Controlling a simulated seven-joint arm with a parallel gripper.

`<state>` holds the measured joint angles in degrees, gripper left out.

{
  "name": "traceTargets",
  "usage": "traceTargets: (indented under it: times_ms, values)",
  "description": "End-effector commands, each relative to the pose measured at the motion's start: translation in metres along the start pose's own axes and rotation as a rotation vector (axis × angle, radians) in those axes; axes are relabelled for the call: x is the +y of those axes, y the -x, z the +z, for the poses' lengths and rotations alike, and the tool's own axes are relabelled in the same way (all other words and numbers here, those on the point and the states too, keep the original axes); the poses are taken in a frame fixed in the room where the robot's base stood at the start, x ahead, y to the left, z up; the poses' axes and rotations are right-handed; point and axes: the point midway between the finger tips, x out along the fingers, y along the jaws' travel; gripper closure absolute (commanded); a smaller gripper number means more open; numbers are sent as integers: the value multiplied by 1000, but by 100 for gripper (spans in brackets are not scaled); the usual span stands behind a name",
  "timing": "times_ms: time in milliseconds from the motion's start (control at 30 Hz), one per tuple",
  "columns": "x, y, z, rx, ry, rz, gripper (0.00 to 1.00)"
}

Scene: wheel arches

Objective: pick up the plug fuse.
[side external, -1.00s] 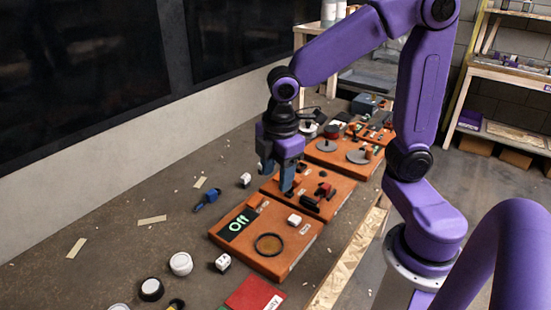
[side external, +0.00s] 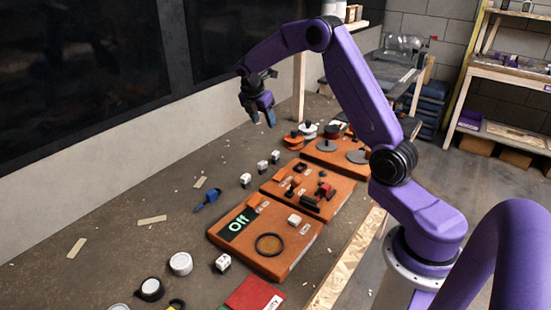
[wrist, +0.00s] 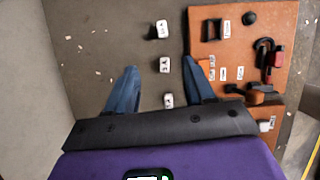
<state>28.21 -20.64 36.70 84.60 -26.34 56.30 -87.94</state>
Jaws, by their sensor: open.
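My gripper (side external: 263,118) is open and empty, raised above the bench behind the row. In the wrist view its blue fingers (wrist: 160,72) appear on either side of the middle block.
An orange board (side external: 328,206) with black and red fittings lies right of the row. A nearer board (side external: 290,262) has a lit "Off" display (side external: 239,222). A blue tool (side external: 207,200) and white round caps (side external: 181,264) lie nearer. The wall is left.

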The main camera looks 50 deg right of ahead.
Motion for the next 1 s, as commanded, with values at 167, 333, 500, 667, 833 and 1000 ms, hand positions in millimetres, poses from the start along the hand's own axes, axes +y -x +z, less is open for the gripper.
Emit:
traceTargets:
  times_ms: [167,333,500,667,833,1000]
  values:
    - [0,-16,6,-5,10,-8,47]
    - [-1,-47,5,-3,9,-9,47]
    - [-1,-79,5,-3,7,-8,47]
    - [-1,-106,5,-3,7,-7,47]
    - [-1,-123,5,-4,7,-6,47]
    - [-2,-132,4,-4,8,-5,47]
